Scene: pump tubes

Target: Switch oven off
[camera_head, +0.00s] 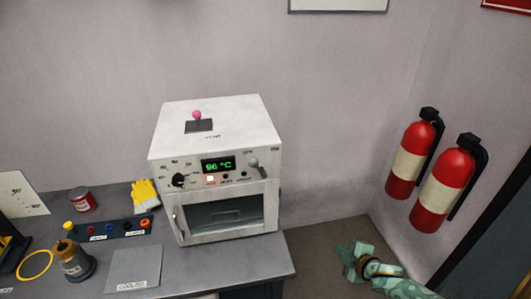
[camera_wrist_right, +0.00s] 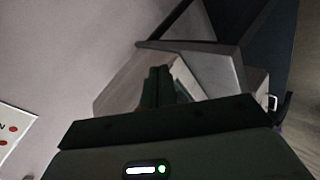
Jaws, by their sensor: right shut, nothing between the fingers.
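The white oven (camera_head: 215,160) stands on the grey bench in the head view. Its green display (camera_head: 218,165) reads about 96 °C. A black knob (camera_head: 178,180) sits left of the display and a grey lever switch (camera_head: 254,164) right of it. A small lit button (camera_head: 210,178) is below the display. The oven door (camera_head: 225,212) is closed. My right gripper (camera_head: 354,262) is low at the right, beyond the bench end and apart from the oven. In the right wrist view its fingers (camera_wrist_right: 158,85) are together and empty. My left gripper is not in view.
A pink-knobbed lever (camera_head: 197,116) is on the oven's top. Yellow gloves (camera_head: 145,195), a red can (camera_head: 82,201), a panel with coloured caps (camera_head: 110,230) and a coolant plate (camera_head: 133,270) lie left. Two fire extinguishers (camera_head: 414,155) (camera_head: 444,185) hang right.

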